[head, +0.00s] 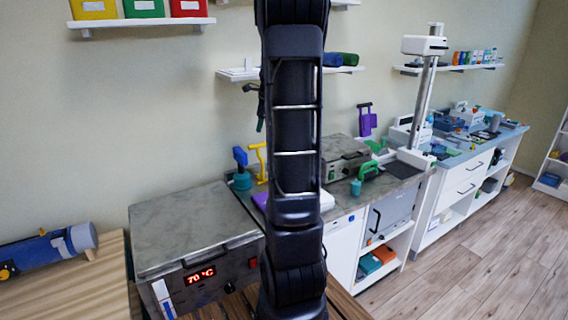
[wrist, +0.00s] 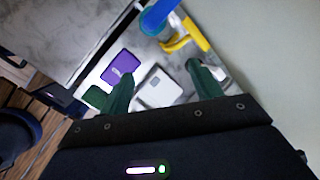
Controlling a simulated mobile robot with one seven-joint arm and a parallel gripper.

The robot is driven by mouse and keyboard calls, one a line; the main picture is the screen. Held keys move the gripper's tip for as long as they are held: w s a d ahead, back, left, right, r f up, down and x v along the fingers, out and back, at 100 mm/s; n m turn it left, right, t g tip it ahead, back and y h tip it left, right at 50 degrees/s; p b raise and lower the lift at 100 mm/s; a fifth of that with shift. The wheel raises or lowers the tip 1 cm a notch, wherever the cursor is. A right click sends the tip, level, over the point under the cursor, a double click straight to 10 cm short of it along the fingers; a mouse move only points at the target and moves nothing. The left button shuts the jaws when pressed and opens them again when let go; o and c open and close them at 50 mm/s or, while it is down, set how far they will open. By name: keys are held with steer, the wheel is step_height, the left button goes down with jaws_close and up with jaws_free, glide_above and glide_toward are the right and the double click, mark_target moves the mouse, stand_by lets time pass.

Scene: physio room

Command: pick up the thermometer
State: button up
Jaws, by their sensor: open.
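My gripper (wrist: 160,70) shows in the wrist view with its two dark green fingers apart and nothing held between them. A white device with a grey patch (wrist: 158,88) lies on the surface beyond the gap between the fingers. I cannot tell whether it is the thermometer. A purple flat object (wrist: 120,66) lies to its left, and its edge also shows in the head view (head: 260,201). In the head view my arm hides the gripper. A slim white and blue piece (head: 163,297) is on the metal box's front; I cannot tell what it is.
The metal box (head: 190,228) with a red 70 °C display stands left of my arm. Blue (wrist: 158,16) and yellow (wrist: 185,40) handled items stand beyond the fingers. A green-handled tool (head: 366,174) is on the counter. The wooden floor (head: 460,270) is clear at right.

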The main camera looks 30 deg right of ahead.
steer(key=w+d+f+m, duration=0.4)
steer(key=d+f, duration=0.1)
steer(key=d, duration=0.1)
steer(key=w+d+f+m, duration=0.4)
steer(key=d+f, duration=0.1)
steer(key=d, duration=0.1)
steer(key=w+d+f+m, duration=0.3)
steer(key=w+d+f, duration=0.1)
steer(key=d+f, duration=0.2)
steer(key=shift+w+d+f+m+h, duration=0.1)
steer(key=shift+m+h, duration=0.3)
steer(key=shift+d+x, duration=0.2)
steer(key=shift+x, duration=1.1)
steer(key=shift+d+x, duration=0.15)
steer(key=shift+x, duration=1.2)
steer(key=shift+s, duration=0.25)
steer(key=shift+c, duration=0.2)
steer(key=c, duration=1.3)
steer(key=shift+c, duration=0.2)
